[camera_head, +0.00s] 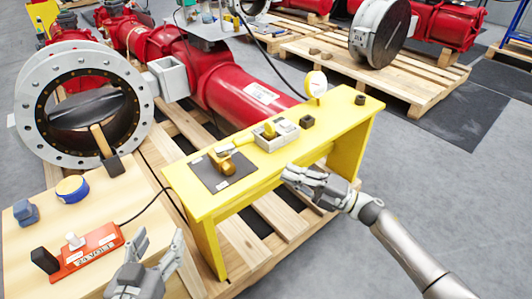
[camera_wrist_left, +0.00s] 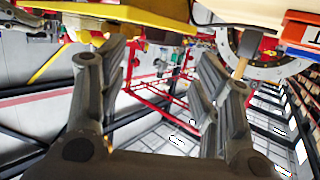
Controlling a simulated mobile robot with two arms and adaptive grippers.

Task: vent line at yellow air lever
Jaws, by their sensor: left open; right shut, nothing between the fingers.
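A yellow bench (camera_head: 203,207) carries a dark mat (camera_head: 240,177) with a brass-yellow fitting (camera_head: 224,164) on it. Beside the mat is a small grey box (camera_head: 275,139) with yellow parts on top; I cannot tell for sure which yellow piece is the air lever. My left gripper (camera_head: 158,240) is open and empty, left of the bench and near the light wooden table's front. Its fingers also show apart in the left wrist view (camera_wrist_left: 160,75). My right gripper (camera_head: 291,178) is shut and empty beside the bench's front edge, to the right of the grey box.
A pressure gauge (camera_head: 316,84) and dark blocks stand on the bench. The light wooden table (camera_head: 40,228) holds a red 24 VOLT box (camera_head: 88,252), a blue-yellow roll (camera_head: 72,189) and a blue block (camera_head: 26,212). A big flanged valve (camera_head: 84,150) and red cylinder (camera_head: 235,95) lie behind.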

